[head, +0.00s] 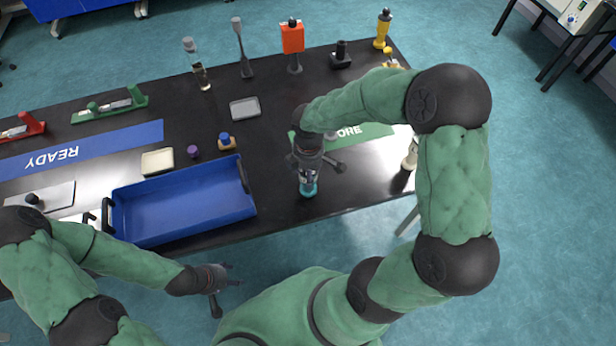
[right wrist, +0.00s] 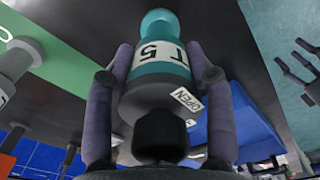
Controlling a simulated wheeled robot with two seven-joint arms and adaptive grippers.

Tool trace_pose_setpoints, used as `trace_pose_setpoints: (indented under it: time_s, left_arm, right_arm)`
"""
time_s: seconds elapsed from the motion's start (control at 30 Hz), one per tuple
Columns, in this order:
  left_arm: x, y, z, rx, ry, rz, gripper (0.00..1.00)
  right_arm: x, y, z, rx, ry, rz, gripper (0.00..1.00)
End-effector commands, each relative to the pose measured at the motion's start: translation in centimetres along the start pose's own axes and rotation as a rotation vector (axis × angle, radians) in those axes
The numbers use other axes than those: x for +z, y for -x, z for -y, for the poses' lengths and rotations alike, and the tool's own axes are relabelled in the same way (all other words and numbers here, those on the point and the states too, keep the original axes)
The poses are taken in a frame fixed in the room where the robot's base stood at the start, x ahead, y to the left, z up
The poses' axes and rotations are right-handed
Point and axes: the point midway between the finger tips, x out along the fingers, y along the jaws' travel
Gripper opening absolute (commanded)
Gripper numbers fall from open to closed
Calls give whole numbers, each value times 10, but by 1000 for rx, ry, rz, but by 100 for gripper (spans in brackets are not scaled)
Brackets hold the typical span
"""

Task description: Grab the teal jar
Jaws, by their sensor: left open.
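The teal jar (head: 308,188) is near the front edge of the black table in the head view, mostly hidden under my right gripper (head: 308,180). In the right wrist view the teal jar (right wrist: 160,62) fills the middle. It has a white label reading "T 5", a small "OPEN" tag, a grey shoulder and a black knob towards my palm. The two fingers of my right gripper (right wrist: 158,62) lie against its sides and appear shut on it. I cannot tell whether its base touches the table. My left gripper (head: 234,275) is open and empty, off the table's front edge.
A blue tray (head: 185,238) stands left of the jar. A green mat (head: 375,132) lies behind my right gripper.

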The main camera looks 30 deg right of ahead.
Motion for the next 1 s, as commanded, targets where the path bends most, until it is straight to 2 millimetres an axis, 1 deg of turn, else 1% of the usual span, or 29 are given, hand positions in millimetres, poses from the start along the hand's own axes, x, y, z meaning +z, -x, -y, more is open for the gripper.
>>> trace_pose_setpoints:
  time_s: [0.03, 0.07, 0.37, 0.57, 0.73, 0.87, 1.0]
  left_arm:
    - [0, 0, 0, 0, 0, 0, 56]
    - [0, 0, 0, 0, 0, 0, 56]
    - [0, 0, 0, 0, 0, 0, 56]
    - [0, 4, -1, 0, 0, 0, 56]
    - [0, 10, -4, 0, 0, 0, 56]
    - [1, 18, -6, 0, 0, 0, 56]
    - [1, 27, -10, 0, 0, 0, 56]
  right_arm:
    - [0, 0, 0, -1, 0, 0, 20]
    - [0, 0, 0, -1, 0, 0, 16]
    - [0, 0, 0, -1, 0, 0, 15]
    - [0, 12, 0, 1, 0, 0, 15]
    - [0, 37, 0, 4, 0, -1, 15]
    - [5, 62, 22, 5, 1, -2, 15]
    - [10, 94, 48, 6, 2, -2, 15]
